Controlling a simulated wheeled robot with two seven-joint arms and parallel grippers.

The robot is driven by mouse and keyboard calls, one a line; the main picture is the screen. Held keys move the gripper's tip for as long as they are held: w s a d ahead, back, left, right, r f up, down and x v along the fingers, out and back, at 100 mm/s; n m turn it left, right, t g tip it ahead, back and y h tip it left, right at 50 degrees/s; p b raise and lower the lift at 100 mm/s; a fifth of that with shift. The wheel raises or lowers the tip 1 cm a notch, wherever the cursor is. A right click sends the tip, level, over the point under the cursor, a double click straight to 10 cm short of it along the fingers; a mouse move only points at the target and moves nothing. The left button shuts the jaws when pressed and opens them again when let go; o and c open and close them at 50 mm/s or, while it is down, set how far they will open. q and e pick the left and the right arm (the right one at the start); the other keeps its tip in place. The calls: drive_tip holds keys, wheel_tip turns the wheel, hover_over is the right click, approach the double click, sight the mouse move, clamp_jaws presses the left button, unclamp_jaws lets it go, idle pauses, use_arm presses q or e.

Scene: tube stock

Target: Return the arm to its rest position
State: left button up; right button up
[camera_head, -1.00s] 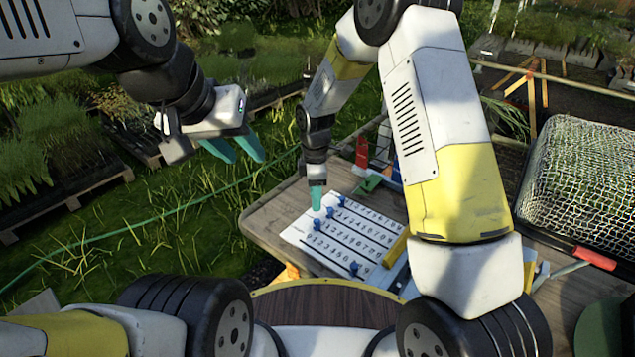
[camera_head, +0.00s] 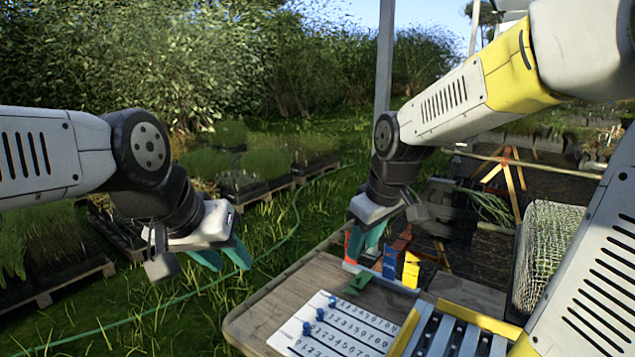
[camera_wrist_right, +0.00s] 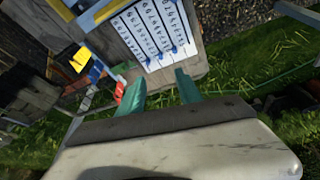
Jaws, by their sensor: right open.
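My right gripper (camera_head: 364,248) is raised above the far part of the wooden table in the head view. Its teal fingers are apart and empty, as the right wrist view also shows (camera_wrist_right: 158,92). My left gripper (camera_head: 226,262) hangs at the left over the grass, off the table. Its two teal fingers are apart with nothing between them. The white number board (camera_head: 345,335) with several blue pegs lies on the table below. It also shows in the right wrist view (camera_wrist_right: 150,45), apart from the fingers.
The wooden table (camera_head: 265,310) holds a green piece (camera_head: 357,281), a blue block (camera_head: 390,262), a yellow block (camera_head: 411,270) and a rack with yellow edges (camera_head: 470,317). A mesh crate (camera_head: 545,245) stands at the right. A hose (camera_head: 150,320) crosses the grass.

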drive_tip(key=s+d+r+m+t, duration=0.1)
drive_tip(key=s+d+r+m, duration=0.1)
drive_tip(key=s, duration=0.4)
drive_tip(key=s+d+r+m+t, duration=0.1)
drive_tip(key=s+d+r+m, duration=0.2)
drive_tip(key=s+m, duration=0.2)
drive_tip(key=shift+s+m+t, duration=0.3)
drive_tip(key=shift+s, duration=0.55)
